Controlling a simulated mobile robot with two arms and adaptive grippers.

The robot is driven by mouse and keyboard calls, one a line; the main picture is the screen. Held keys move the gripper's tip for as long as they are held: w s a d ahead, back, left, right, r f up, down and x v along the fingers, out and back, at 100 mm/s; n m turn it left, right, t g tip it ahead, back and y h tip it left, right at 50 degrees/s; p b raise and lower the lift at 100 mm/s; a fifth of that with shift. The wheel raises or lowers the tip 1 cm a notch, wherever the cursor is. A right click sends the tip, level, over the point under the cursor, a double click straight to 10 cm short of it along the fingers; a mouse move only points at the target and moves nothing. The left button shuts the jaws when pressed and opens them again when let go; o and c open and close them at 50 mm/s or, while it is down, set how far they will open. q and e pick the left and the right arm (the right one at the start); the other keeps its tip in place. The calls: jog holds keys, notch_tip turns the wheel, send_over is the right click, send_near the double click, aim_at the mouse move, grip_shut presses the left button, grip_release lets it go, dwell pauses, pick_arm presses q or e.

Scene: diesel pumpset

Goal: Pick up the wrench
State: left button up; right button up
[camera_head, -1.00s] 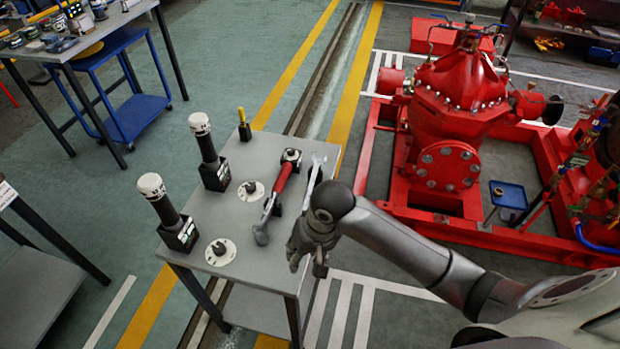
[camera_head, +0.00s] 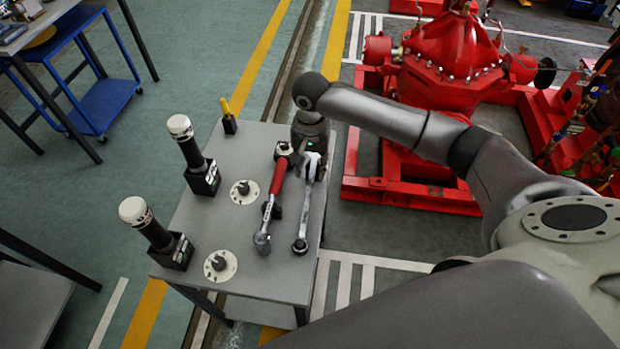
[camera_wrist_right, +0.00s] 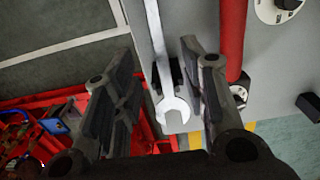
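The wrench (camera_head: 304,208), a silver spanner, lies lengthwise on the grey table (camera_head: 215,285) near its right edge. Its open-jawed end (camera_wrist_right: 172,106) shows in the right wrist view. My right gripper (camera_head: 311,152) is over the wrench's far end in the head view; its fingertips are mostly hidden there. In the right wrist view, my right gripper (camera_wrist_right: 160,62) is open, with one finger on each side of the wrench. Whether the fingers touch it, I cannot tell. My left gripper is not in view.
A red-handled tool (camera_head: 277,181) lies close beside the wrench on the left. Two white-capped black tools (camera_head: 193,155) stand at the table's left side, near round discs (camera_head: 244,192). A red pump (camera_head: 445,60) stands beyond the table.

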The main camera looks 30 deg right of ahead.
aim_at(311, 179)
jog(key=shift+w+f, duration=0.25)
jog(key=shift+f, duration=0.65)
notch_tip(311, 179, down, 5)
jog(key=shift+s+d+r+p, duration=0.1)
jog(key=shift+s+d+p, duration=0.05)
jog(key=shift+p, duration=0.5)
jog(key=shift+f, duration=0.25)
jog(key=shift+r, duration=0.1)
grip_shut()
